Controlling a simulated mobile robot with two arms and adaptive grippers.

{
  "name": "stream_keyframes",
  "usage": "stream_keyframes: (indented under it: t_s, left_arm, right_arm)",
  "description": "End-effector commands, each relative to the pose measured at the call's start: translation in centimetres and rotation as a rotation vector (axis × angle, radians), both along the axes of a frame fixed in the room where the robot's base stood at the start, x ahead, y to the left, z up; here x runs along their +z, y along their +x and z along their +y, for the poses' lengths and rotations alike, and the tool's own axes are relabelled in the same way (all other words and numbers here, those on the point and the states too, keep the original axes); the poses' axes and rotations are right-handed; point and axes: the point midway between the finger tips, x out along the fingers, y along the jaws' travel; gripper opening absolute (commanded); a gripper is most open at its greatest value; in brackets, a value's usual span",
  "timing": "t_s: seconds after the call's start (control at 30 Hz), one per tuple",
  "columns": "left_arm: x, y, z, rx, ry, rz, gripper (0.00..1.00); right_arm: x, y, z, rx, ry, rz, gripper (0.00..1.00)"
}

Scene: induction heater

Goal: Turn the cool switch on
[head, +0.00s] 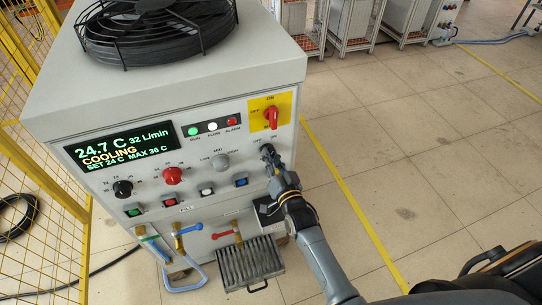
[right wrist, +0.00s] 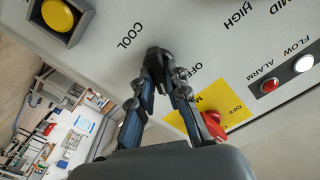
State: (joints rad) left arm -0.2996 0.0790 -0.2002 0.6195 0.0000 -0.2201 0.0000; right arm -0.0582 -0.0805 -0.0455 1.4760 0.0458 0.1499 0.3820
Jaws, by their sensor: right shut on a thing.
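The cool switch is a small black knob (head: 266,149) on the right part of the heater's front panel, below the yellow plate. In the right wrist view the black knob (right wrist: 155,57) sits beside the printed word COOL. My right gripper (head: 270,160) reaches it from below, with its two fingers closed on the knob's sides; they also show in the right wrist view (right wrist: 161,74). The fingers hide part of the knob, so I cannot tell exactly which mark it points to. The display (head: 121,143) reads COOLING, 24.7 C and 32 L/min. My left gripper is not in view.
A red rotary switch (head: 271,117) on a yellow plate is just above. A grey knob (head: 220,162), a red knob (head: 172,176) and a black knob (head: 123,188) lie to the left. Hose valves and a grated tray (head: 236,267) are below. Floor is free to the right.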

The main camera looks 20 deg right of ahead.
Motion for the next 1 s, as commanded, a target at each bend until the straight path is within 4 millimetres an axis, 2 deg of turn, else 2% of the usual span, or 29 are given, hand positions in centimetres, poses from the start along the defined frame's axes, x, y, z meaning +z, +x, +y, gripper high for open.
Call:
stream_keyframes:
  t_s: [0.57, 0.6, 0.67, 0.7, 1.0]
  left_arm:
    - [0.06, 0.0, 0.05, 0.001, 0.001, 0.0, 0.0]
    - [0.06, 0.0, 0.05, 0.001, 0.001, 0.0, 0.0]
    - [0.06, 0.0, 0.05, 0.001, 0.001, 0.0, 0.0]
    - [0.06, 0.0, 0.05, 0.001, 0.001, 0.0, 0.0]
    - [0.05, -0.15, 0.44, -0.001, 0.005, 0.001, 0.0]
  right_arm:
    - [0.03, 0.01, -0.02, -0.001, 0.031, 0.0, 0.0]
    - [0.03, 0.01, -0.02, -0.001, 0.031, 0.0, 0.23]
    - [0.03, 0.01, -0.03, -0.001, 0.031, 0.0, 0.35]
    - [0.03, 0.01, -0.03, -0.001, 0.03, 0.0, 0.38]
    - [-0.02, -0.15, -0.03, 0.0, 0.029, 0.001, 0.38]
